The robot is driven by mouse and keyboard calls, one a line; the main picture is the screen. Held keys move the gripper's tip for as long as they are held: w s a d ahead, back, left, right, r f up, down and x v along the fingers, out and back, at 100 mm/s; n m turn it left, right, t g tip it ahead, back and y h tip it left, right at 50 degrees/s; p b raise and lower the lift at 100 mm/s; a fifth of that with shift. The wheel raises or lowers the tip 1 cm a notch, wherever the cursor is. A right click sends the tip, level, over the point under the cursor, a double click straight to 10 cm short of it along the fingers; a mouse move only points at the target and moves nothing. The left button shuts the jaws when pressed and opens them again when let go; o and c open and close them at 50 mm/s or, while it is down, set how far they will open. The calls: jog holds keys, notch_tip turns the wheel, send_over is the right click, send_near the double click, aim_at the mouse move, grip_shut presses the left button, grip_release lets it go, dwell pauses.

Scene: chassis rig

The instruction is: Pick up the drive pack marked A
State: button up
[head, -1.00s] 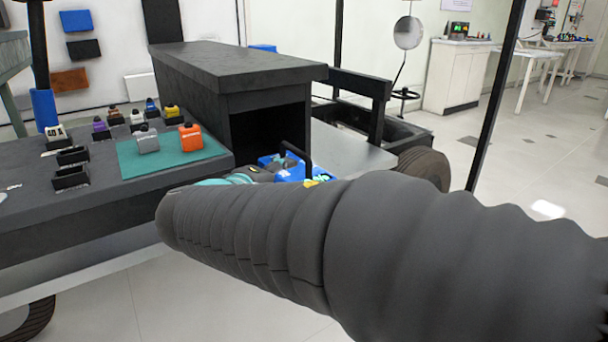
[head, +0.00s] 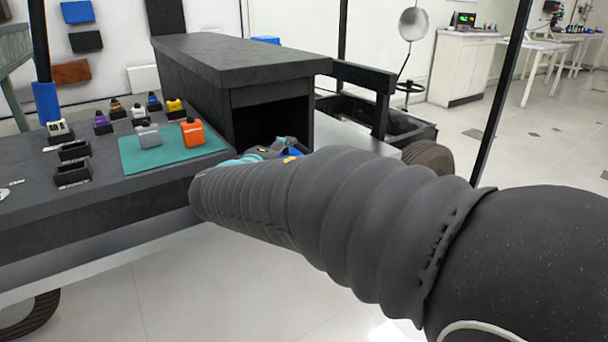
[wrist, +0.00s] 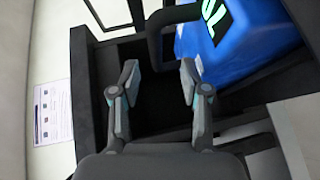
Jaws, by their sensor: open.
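A blue pack (wrist: 245,50) fills the upper right of the wrist view. It has a black loop handle (wrist: 156,35) and a bright green-and-white marking, cut off by the frame, so I cannot read a letter A. My gripper (wrist: 160,85) is open and empty, its two fingers apart, with the handle just beyond the fingertips and not between them. In the head view my arm hides most of the gripper (head: 275,152), which is in front of the dark opening of the black housing (head: 272,92).
Left of the housing, a dark bench (head: 110,195) carries a green mat (head: 172,150) with a grey pack (head: 148,135) and an orange pack (head: 193,132). Several small coloured packs stand behind. A black frame (head: 362,78) and a wheel (head: 428,156) lie to the right.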

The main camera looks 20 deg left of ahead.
aim_at(297, 146)
jog(key=x, duration=0.3)
jog(key=shift+w+d+r+p, duration=0.2)
jog(key=shift+w+d+p, duration=0.1)
jog(key=shift+w+p, duration=0.1)
jog(key=shift+w+f, duration=0.15)
jog(key=shift+w, duration=0.25)
grip_shut()
